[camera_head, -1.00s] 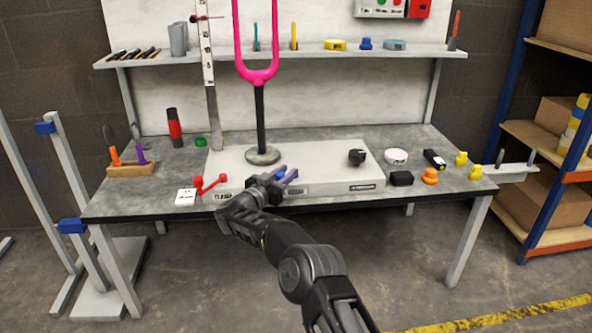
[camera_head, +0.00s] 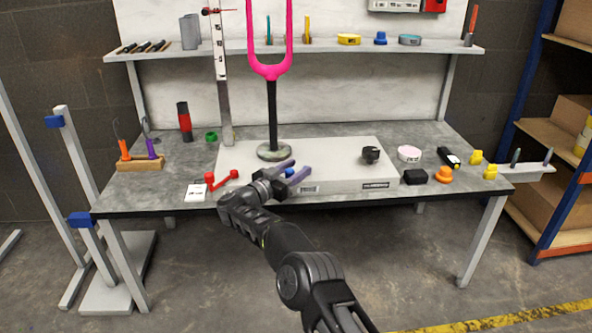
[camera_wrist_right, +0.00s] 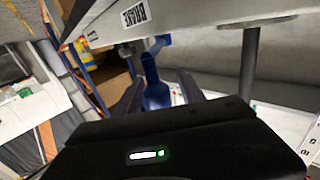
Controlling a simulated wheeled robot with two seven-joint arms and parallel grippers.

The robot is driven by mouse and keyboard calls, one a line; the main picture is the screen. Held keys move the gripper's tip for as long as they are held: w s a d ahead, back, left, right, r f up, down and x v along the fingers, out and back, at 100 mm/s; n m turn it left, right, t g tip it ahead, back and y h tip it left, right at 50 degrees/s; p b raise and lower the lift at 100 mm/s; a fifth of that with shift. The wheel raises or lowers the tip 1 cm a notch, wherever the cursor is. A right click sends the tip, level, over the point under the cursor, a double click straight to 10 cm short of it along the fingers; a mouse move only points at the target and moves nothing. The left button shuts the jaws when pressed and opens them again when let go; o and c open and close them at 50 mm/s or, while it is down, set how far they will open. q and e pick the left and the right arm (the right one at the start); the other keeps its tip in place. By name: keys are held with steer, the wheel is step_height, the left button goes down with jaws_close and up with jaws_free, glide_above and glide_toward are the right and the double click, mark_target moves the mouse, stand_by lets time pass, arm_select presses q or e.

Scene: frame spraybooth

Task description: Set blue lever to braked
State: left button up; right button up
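The blue lever (camera_wrist_right: 155,88) stands out from the front of the pale grey base in the right wrist view, between the two dark fingers of my right gripper. In the head view only a small blue part (camera_head: 289,171) of it shows at the fingertips, at the front edge of the base (camera_head: 335,184). My right gripper (camera_wrist_right: 160,92) is open around the lever, with gaps visible on both sides. A label (camera_wrist_right: 135,15), apparently reading BRAKE, is on the base's front face. The arm hides part of the base front. My left gripper is not in view.
A red lever (camera_head: 222,179) and a white card (camera_head: 196,193) lie left of the gripper. A pink fork on a black post (camera_head: 272,115) stands behind it. A black knob (camera_head: 371,154) is to the right.

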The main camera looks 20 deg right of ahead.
mark_target(286, 175)
steer(key=shift+a, duration=0.15)
steer(key=p+v, duration=0.2)
steer(key=v, duration=0.5)
steer(key=shift+s+a, duration=0.2)
steer(key=shift+a, duration=0.05)
stand_by(0.4)
